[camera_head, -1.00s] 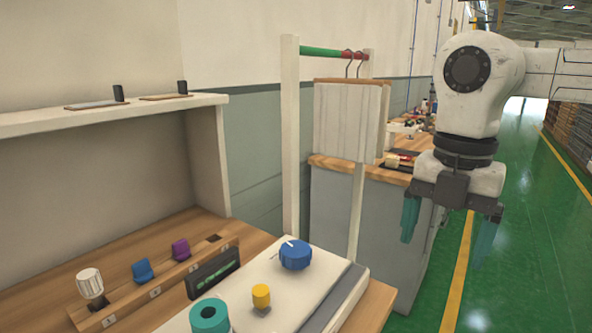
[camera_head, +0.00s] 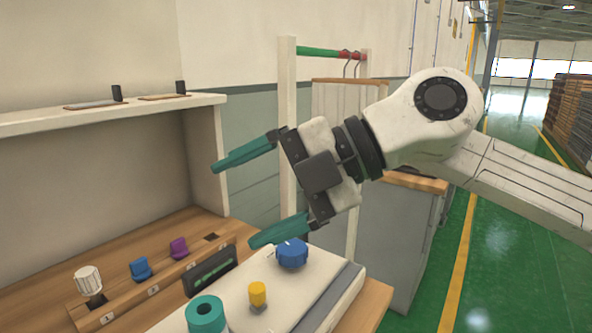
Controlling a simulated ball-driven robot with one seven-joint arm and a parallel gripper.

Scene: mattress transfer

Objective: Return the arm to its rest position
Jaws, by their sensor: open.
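My gripper (camera_head: 246,199) is in the middle of the view, with two teal fingers spread apart and pointing left. Nothing is between the fingers. My arm reaches in from the right edge, and its wrist is bent toward the left. The lower finger shows just above and left of the blue knob (camera_head: 292,254) on the white panel (camera_head: 330,292); I cannot tell whether they touch. The gripper hides part of the white rack post and the wall behind.
A wooden bench holds a white knob (camera_head: 88,281), a blue piece (camera_head: 141,268), a purple piece (camera_head: 179,248), a yellow knob (camera_head: 257,293) and a teal ring (camera_head: 205,314). A shelf (camera_head: 120,112) stands at left. A hanger rail (camera_head: 320,51) stands behind. Green floor (camera_head: 510,270) is open at right.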

